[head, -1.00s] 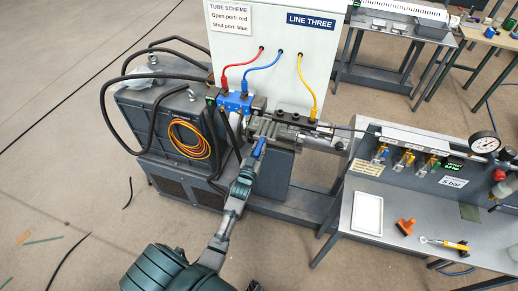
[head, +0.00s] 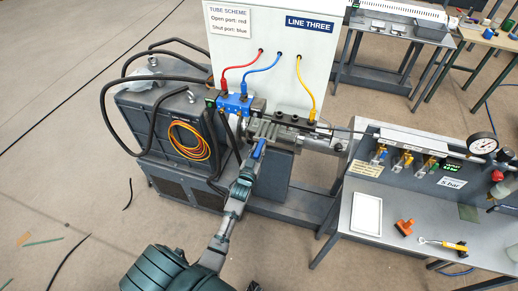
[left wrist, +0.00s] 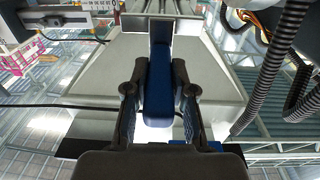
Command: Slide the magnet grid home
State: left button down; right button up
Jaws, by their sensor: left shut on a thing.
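A blue handle (head: 258,149) sticks out toward me from the grey metal extruder block (head: 285,132) in front of the white cabinet. My left gripper (head: 248,168) reaches up to it from below. In the left wrist view the blue handle (left wrist: 157,85) stands upright between the two fingers of my left gripper (left wrist: 159,90), which is shut on it. A wide grey metal housing lies behind the handle there. The magnet grid itself cannot be told apart from the block; any part inside is hidden. My right gripper does not show.
A blue manifold (head: 235,104) with hoses sits left of the block. An orange cable coil (head: 190,142) hangs on the dark machine (head: 150,120). At right, a bench (head: 400,238) holds a white tray (head: 367,214), an orange tool (head: 404,227) and a pressure gauge (head: 482,145).

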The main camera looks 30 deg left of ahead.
aim_at(264, 139)
pick_arm(q)
jog(key=shift+w+d+r, duration=0.1)
jog(key=shift+d+r, duration=0.05)
jog(key=shift+d, duration=0.05)
dwell(0.5)
jog(key=shift+p, duration=0.4)
dwell(0.6)
jog(key=shift+b+x, duration=1.3)
jog(key=shift+x, duration=1.55)
jog(key=shift+b+x, duration=1.5)
jog(key=shift+x, duration=1.05)
jog(key=c, duration=0.9)
grip_release()
jog(key=shift+a+f, duration=0.2)
jog(key=shift+f, duration=0.05)
jog(key=shift+f, duration=0.15)
